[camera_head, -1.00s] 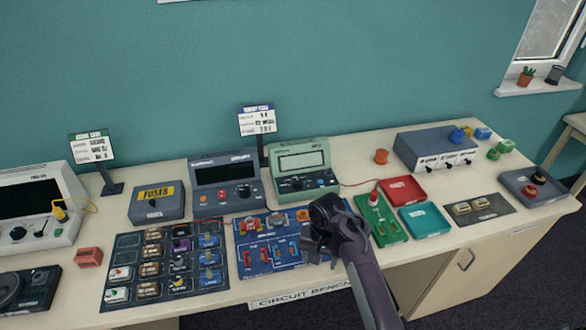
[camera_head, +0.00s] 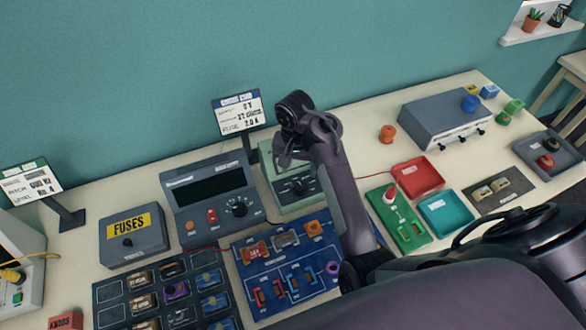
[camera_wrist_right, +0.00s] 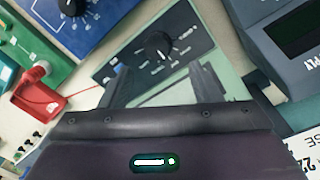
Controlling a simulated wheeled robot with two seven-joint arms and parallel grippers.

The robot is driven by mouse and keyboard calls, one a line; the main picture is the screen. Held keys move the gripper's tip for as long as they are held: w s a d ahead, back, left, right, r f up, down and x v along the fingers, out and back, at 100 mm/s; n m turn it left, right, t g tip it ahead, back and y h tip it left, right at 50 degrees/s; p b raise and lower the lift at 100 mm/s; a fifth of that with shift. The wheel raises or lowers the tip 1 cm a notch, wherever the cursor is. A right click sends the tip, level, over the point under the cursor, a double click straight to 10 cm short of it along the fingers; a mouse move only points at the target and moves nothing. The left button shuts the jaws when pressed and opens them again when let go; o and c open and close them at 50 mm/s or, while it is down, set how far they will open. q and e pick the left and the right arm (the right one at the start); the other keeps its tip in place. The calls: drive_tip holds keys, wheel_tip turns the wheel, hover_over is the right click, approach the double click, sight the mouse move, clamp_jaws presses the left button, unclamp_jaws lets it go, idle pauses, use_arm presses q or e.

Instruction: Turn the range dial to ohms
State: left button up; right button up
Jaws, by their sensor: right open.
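The range dial is a black round knob with a pale pointer line. It sits on the front panel of a green meter (camera_head: 316,200). The dial (camera_wrist_right: 160,45) shows clearly in the right wrist view, with small white marks around it; I cannot read them. In the head view the dial (camera_head: 297,187) is partly visible below my gripper. My right gripper (camera_head: 290,155) is over the meter and hides much of its top and screen. In the wrist view its two fingers (camera_wrist_right: 160,78) are apart with nothing between them, short of the dial. My left gripper is not in view.
A dark blue-grey supply (camera_head: 211,198) stands close left of the meter. A blue circuit board (camera_head: 292,255) lies in front. A green board (camera_head: 410,240) with a red wire and red (camera_head: 432,170) and teal trays lie right. A sign (camera_head: 238,112) stands behind.

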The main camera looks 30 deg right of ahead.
sight(301, 186)
drive_tip(key=shift+s+d+f+p, duration=0.1)
drive_tip(key=shift+s+f+p, duration=0.15)
drive_tip(key=shift+f, duration=0.3)
drive_tip(key=shift+s+f+p, duration=0.1)
drive_tip(key=shift+s+f, duration=0.2)
drive_tip(key=shift+f, duration=0.25)
wheel_tip(301, 186, down, 3)
drive_tip(key=shift+r, duration=0.15)
wheel_tip(301, 186, down, 2)
drive_tip(key=shift+w+d+f+p, duration=0.1)
drive_tip(key=shift+w+p, duration=0.05)
drive_tip(key=shift+p, duration=0.2)
drive_tip(key=c, duration=0.5)
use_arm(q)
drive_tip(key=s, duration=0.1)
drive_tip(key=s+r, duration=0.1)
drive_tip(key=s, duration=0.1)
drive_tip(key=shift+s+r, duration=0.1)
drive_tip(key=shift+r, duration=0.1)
use_arm(e)
drive_tip(key=c, duration=0.5)
